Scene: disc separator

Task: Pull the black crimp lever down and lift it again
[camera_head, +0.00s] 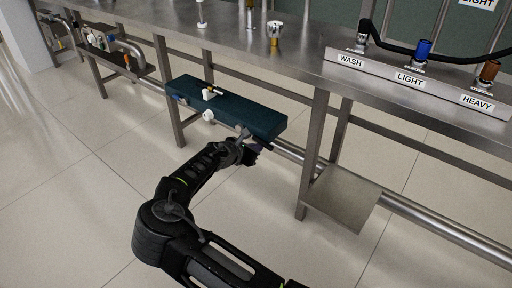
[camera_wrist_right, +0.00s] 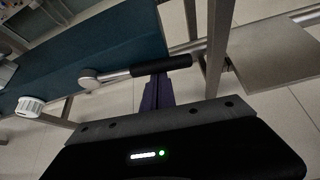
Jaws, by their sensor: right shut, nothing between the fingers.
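The crimp lever has a metal arm on a round pivot and a black grip (camera_wrist_right: 162,66). In the head view the lever's metal part (camera_head: 243,132) shows just above my right gripper (camera_head: 257,149). The purple fingers of my right gripper (camera_wrist_right: 158,90) are shut and empty, and their tips meet the black grip in the wrist picture. I cannot tell whether they touch it. My left gripper is not in view.
A steel bench (camera_head: 290,52) runs above and behind the box, with a rack labelled WASH, LIGHT and HEAVY at right. A bench leg (camera_head: 313,150), a long pipe (camera_head: 430,215) and a tilted steel plate (camera_head: 341,198) lie right of the lever. The floor in front is clear.

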